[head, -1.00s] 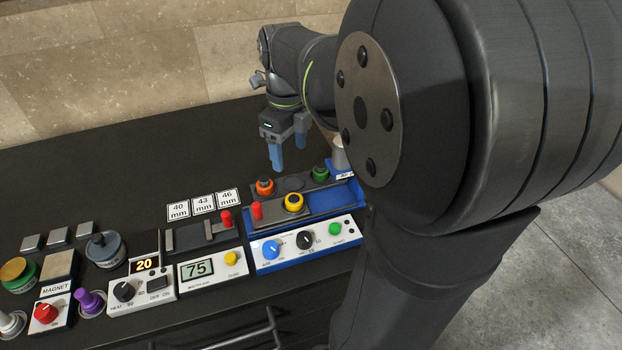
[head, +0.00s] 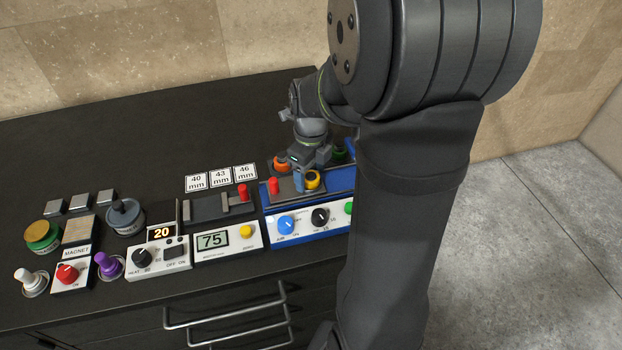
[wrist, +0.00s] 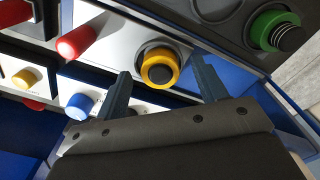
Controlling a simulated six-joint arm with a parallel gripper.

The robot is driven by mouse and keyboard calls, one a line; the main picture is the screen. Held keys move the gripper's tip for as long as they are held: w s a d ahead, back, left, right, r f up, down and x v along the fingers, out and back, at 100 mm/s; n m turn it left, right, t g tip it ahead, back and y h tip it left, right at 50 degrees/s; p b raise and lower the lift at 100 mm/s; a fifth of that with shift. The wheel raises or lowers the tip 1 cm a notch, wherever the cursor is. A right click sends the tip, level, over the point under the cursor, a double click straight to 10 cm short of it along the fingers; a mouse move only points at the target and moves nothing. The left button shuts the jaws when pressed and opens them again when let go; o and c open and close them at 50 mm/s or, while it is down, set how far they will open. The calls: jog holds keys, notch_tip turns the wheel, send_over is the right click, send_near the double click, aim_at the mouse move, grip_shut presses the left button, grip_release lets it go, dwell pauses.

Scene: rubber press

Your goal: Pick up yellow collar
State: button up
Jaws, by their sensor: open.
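The yellow collar (head: 312,181) sits on the grey plate of the blue-based press station. In the wrist view the yellow collar (wrist: 160,68) is a ring around a dark core. My gripper (head: 306,183) is low over the station, with one blue finger just left of the collar. In the wrist view the fingers of my gripper (wrist: 162,88) are spread, one on either side of the collar, with gaps between. I cannot tell whether the fingertips are level with it. My arm hides part of the station's right side in the head view.
An orange collar (head: 281,163) and a green collar (wrist: 275,30) stand close by. A red handle (head: 273,187) is left of the yellow collar. A knob panel (head: 302,224) lies in front. Number cards (head: 221,178) and a caliper-like slide (head: 225,203) lie to the left.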

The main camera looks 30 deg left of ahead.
jog(key=shift+f, duration=0.1)
jog(key=shift+c, duration=0.5)
jog(key=c, duration=1.1)
